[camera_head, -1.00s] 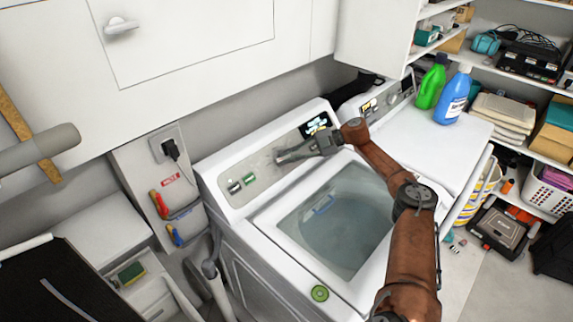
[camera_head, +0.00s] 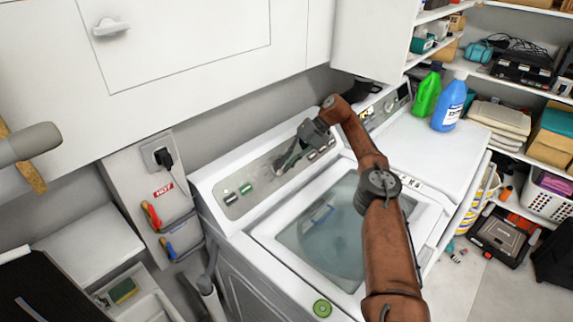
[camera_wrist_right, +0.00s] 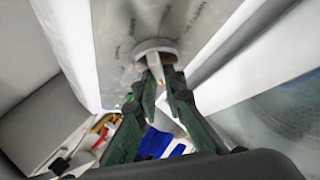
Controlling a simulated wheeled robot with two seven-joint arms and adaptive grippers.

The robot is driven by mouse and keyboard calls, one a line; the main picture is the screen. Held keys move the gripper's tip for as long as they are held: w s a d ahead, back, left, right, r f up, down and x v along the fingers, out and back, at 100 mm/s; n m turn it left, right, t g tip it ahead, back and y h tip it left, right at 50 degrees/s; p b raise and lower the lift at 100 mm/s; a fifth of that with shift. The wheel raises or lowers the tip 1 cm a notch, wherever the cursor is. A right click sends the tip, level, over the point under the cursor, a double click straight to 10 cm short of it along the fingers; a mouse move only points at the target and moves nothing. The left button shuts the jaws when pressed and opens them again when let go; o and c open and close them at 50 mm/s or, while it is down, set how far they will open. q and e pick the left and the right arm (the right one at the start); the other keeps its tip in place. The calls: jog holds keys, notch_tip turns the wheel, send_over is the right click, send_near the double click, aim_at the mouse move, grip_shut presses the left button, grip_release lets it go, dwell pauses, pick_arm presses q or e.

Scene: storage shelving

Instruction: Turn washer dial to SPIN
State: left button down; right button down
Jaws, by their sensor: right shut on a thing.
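The washer (camera_head: 232,262) is a white top-loader with a grey control panel (camera_head: 258,176) along its back. My right gripper (camera_head: 283,165) comes down onto the middle of this panel in the head view and covers the dial there. In the right wrist view the round silver dial (camera_wrist_right: 153,46) sits on the panel. The two dark green fingertips of my right gripper (camera_wrist_right: 162,68) are shut on the dial's raised grip. Printed marks circle the dial, but they are too blurred to read. My left gripper is not in view.
The washer's glass lid (camera_head: 315,235) is closed, and my right arm passes over it. A second white machine (camera_head: 430,150) stands to the right, with a green bottle (camera_head: 426,95) and a blue bottle (camera_head: 449,106) on top. White cabinets (camera_head: 180,60) hang above.

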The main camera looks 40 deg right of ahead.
jog(key=shift+f, duration=0.15)
dwell(0.3)
jog(key=c, duration=2)
grip_release()
